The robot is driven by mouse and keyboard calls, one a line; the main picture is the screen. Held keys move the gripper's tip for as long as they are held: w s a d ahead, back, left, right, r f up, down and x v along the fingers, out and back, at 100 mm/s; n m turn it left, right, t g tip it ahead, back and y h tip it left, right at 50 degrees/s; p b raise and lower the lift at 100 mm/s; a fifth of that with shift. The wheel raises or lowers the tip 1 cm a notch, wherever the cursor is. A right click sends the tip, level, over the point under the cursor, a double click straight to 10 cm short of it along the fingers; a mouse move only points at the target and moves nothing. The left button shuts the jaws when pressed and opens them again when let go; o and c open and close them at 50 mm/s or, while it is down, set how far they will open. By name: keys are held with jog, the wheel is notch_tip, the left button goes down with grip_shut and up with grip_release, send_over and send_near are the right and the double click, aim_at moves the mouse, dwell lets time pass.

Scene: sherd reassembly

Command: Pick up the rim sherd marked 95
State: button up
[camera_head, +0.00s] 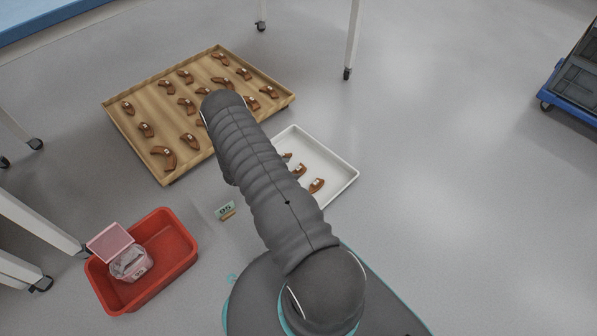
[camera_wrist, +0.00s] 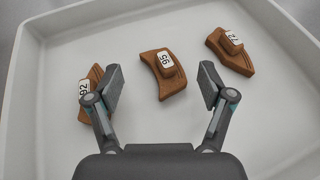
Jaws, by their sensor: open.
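In the wrist view the rim sherd marked 95 (camera_wrist: 176,85), a curved brown piece with a white label, lies in the white tray (camera_wrist: 290,130). My gripper (camera_wrist: 163,84) is open, its two fingers apart on the left and right of this sherd in the picture, with nothing held. The left finger overlaps a sherd that reads 92 (camera_wrist: 96,75) and hides part of it. A third sherd with a label like 72 (camera_wrist: 244,66) lies to the right. In the head view my arm covers my gripper and part of the white tray (camera_head: 345,180).
A tan tray (camera_head: 122,118) with several labelled sherds stands behind. A small card reading 95 (camera_head: 224,209) is on the floor near a red bin (camera_head: 180,255) holding a clear container (camera_head: 130,263). Table legs stand at the left and back.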

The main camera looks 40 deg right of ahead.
aim_at(298, 168)
jog(key=x, duration=0.3)
jog(key=shift+s+d+f, duration=0.15)
jog(key=shift+d, duration=0.2)
jog(key=c, duration=1.5)
jog(key=shift+c, duration=0.2)
